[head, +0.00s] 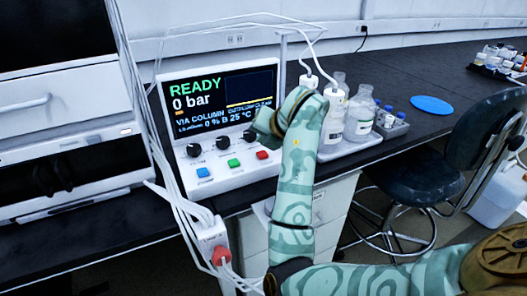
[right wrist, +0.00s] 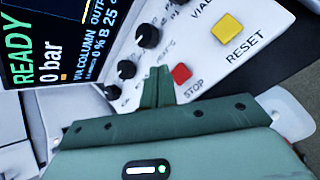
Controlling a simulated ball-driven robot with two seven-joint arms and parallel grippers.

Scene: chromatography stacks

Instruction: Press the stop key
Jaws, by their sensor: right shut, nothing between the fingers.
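The stop key is a small red square (head: 262,155) on the sloped front of a white control unit (head: 220,178). In the right wrist view the red key (right wrist: 181,74) sits above the printed word STOP. My right gripper (head: 264,122) is shut and empty, in front of the unit's right side. In the right wrist view its dark green fingertips (right wrist: 158,85) are together just left of the red key. I cannot tell how far they are off the panel. My left gripper is not in view.
A blue key (head: 204,172) and a green key (head: 233,163) lie left of the red one. A yellow RESET key (right wrist: 227,28) shows beside it in the wrist view. Black knobs (right wrist: 148,36) stand close to the fingers. Bottles (head: 360,113) stand right of my arm.

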